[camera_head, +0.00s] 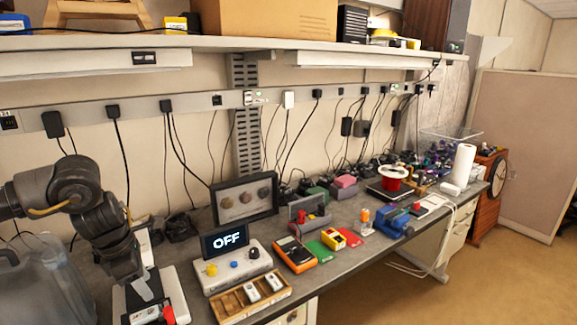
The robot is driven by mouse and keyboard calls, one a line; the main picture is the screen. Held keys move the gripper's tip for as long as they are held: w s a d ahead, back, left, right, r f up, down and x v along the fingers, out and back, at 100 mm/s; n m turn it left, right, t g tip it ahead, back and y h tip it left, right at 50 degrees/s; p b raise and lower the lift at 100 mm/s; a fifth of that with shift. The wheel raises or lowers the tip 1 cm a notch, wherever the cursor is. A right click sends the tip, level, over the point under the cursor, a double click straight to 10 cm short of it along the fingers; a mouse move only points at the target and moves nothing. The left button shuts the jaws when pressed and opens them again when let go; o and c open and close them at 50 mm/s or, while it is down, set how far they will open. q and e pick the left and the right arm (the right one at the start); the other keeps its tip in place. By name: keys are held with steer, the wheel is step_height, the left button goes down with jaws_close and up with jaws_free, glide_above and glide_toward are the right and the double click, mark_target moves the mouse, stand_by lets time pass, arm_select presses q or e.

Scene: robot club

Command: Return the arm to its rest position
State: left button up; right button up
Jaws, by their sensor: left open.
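My left arm comes in from the left, bent and pointing down. Its gripper (145,292) hangs over the left end of the workbench (345,262), open, with nothing seen between the fingers. Below and around it is a white-and-dark device (173,291) with a small red part (168,315) at the bottom edge. Whether the fingers touch the device I cannot tell. My right gripper does not show.
A large clear jug (45,285) stands left of the gripper. Right of it are a control box with an "OFF" screen (224,242), a wooden tray (228,307) and an orange multimeter (295,254). A shelf (250,44) runs above the bench. Open floor (490,280) lies to the right.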

arm_select(q)
steer(key=d+f+n+t+h, duration=0.15)
steer(key=d+f, duration=0.35)
steer(key=d, duration=0.6)
steer(key=d+f+n+h, duration=0.1)
steer(key=d+f+h, duration=0.3)
steer(key=d, duration=0.7)
steer(key=s+d+f+n+t+h, duration=0.15)
steer(key=s+d+n+t, duration=0.35)
steer(key=d+n, duration=0.85)
steer(key=s+a+f+n+g+y, duration=0.2)
steer(key=s+a+f+n+y, duration=0.2)
steer(key=s+a+f+n, duration=0.65)
steer(key=s+a+f+n+g+y, duration=0.3)
steer(key=s+a+f+n+y, duration=0.2)
steer(key=s+a+n, duration=1.05)
step_height(320, 180, down, 30)
steer(key=w+d+f+n+b, duration=0.1)
steer(key=w+d+n+b, duration=0.1)
steer(key=d+b, duration=0.1)
steer(key=s+a+f+g+b, duration=0.2)
steer(key=s+a+f, duration=0.1)
steer(key=s+f, duration=1.2)
steer(key=shift+s+a+f, duration=0.2)
steer(key=shift+s+f, duration=0.1)
steer(key=shift+s, duration=0.3)
